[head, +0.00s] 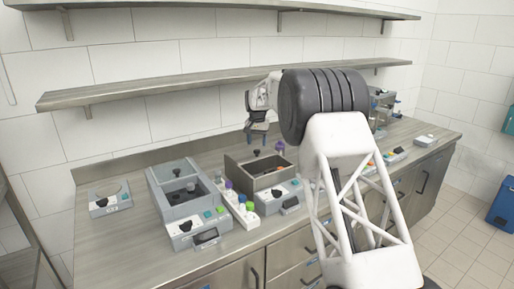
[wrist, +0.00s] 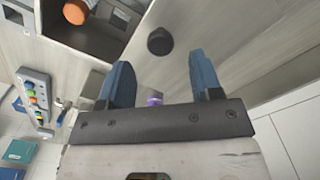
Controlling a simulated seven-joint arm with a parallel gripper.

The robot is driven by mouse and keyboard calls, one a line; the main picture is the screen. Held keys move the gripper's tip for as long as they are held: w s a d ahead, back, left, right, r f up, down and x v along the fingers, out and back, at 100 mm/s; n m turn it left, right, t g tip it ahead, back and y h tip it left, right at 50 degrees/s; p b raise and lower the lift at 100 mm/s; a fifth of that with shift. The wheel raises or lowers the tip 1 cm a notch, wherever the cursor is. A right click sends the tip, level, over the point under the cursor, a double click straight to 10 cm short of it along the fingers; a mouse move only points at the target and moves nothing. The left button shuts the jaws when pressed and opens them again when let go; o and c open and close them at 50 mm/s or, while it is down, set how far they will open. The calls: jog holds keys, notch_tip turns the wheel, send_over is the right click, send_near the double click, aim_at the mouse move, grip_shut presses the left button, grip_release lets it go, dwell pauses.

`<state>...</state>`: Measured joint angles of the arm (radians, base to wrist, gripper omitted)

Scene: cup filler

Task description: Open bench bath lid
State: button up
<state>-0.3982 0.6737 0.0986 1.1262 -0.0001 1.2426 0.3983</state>
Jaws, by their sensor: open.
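The bench bath (head: 285,193) is a grey unit with a box-like tub and front controls, near the middle of the counter. A dark round knob (head: 257,153) shows at the tub, and it also shows in the wrist view (wrist: 160,41) standing on a pale flat surface that looks like the lid (wrist: 150,70). My gripper (head: 257,138) is above the tub, close over the knob. In the wrist view its blue fingers (wrist: 160,72) are spread, with the knob beyond their tips and roughly between them. Nothing is held. I cannot tell the exact gap to the knob.
A second grey bath-like unit (head: 212,236) stands to the left, with a small device (head: 109,199) beyond it. A rack with coloured caps (head: 240,208) sits between the units. An orange-topped item (wrist: 76,12) shows in an open compartment. A shelf (head: 180,84) hangs above.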

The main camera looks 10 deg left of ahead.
jog(key=shift+r, duration=1.85)
jog(key=shift+d, duration=0.1)
jog(key=shift+s+d+r, duration=0.1)
jog(key=shift+d+r, duration=0.05)
jog(key=shift+r, duration=0.1)
jog(key=s+d+r, duration=0.5)
jog(key=s+d, duration=0.5)
jog(key=s, duration=0.1)
jog(key=s+d+r+t, duration=0.1)
jog(key=s+d+r, duration=0.4)
jog(key=s+d, duration=0.45)
jog(key=s+d+r, duration=0.5)
jog(key=s+d, duration=0.4)
jog(key=s, duration=0.2)
jog(key=s+d+f, duration=0.4)
jog(key=s, duration=0.9)
jog(key=s+d+f+t, duration=0.1)
jog(key=s+d+f, duration=0.2)
jog(key=s, duration=1)
jog(key=s+d+f, duration=0.4)
jog(key=s+d, duration=0.2)
jog(key=s, duration=0.7)
jog(key=shift+d+f+t, duration=0.3)
jog(key=shift+f, duration=0.05)
